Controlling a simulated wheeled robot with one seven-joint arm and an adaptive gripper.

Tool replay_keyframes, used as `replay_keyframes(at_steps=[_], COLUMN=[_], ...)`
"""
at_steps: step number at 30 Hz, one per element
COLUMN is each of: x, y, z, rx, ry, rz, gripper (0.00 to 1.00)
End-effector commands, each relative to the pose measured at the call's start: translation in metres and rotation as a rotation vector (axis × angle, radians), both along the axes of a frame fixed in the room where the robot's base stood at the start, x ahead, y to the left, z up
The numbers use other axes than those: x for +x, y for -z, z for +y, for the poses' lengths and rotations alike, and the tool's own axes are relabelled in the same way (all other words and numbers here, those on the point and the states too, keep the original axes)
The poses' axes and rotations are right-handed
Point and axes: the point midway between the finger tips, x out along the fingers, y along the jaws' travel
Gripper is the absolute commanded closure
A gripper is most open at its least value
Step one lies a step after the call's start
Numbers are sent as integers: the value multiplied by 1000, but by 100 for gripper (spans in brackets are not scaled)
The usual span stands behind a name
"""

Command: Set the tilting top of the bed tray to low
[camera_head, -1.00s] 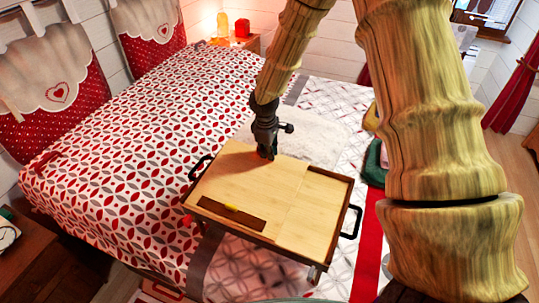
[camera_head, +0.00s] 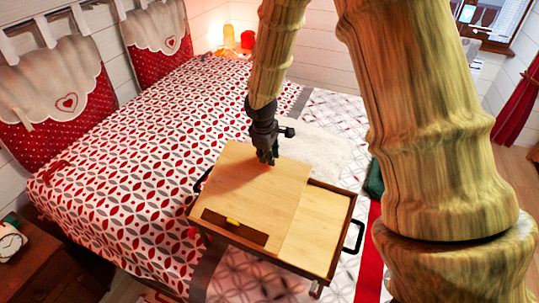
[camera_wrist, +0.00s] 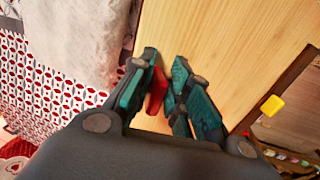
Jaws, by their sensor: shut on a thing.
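The bed tray (camera_head: 345,232) stands on the bed, with a pale wood tilting top (camera_head: 255,185) on its left and a fixed pale panel (camera_head: 318,228) on its right. The top's far edge stands a little above the tray frame, so it is slightly tilted. My gripper (camera_head: 268,160) is at the top's far edge. In the wrist view my gripper (camera_wrist: 165,70) has its fingers around a red tab (camera_wrist: 156,92) beside the wooden top (camera_wrist: 215,45).
A patterned bedspread (camera_head: 150,130) surrounds the tray. A white fluffy throw (camera_head: 310,145) lies just behind it. The tray has black side handles (camera_head: 354,238). A wooden nightstand (camera_head: 45,265) is at lower left. My arm covers much of the right side.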

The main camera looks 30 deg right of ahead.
Motion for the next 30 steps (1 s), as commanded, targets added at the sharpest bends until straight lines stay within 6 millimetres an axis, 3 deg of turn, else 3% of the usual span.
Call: replay_keyframes(at_steps=[3, 4, 17, 30], x=[-2, -2, -2, -9], y=[2, 2, -5, -66], z=[1, 1, 1, 12], rx=[1, 1, 1, 1], ry=[0, -1, 0, 1], rz=[3, 4, 2, -2], gripper=[100, 77, 77, 77])
